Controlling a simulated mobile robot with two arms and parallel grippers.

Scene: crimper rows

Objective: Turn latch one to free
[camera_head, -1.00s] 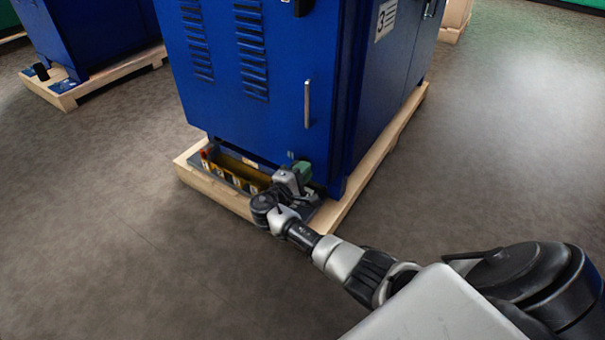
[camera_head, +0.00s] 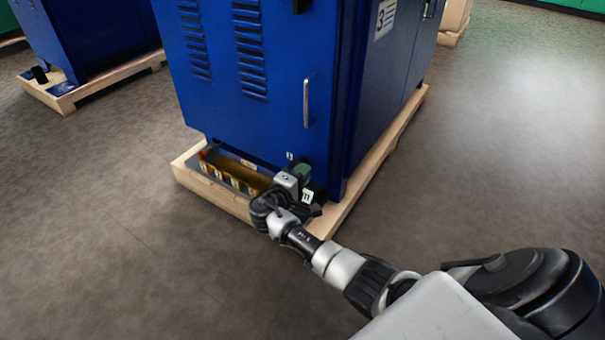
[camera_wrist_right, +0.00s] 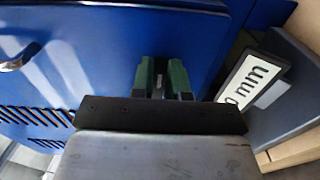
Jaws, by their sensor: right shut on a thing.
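My right gripper (camera_head: 303,171) is at the lower right corner of the front of the blue cabinet (camera_head: 260,90), just below a small white tag (camera_head: 289,155). Its green fingers also show in the right wrist view (camera_wrist_right: 163,78), close together against the blue panel. They are shut on latch one, which is mostly hidden between them, so its angle cannot be read. My left gripper is in neither view.
The cabinet stands on a wooden pallet (camera_head: 372,172). A yellow strip (camera_head: 232,174) runs along the front base, with a red part (camera_head: 207,151) at its left end. Open floor (camera_head: 110,220) lies in front.

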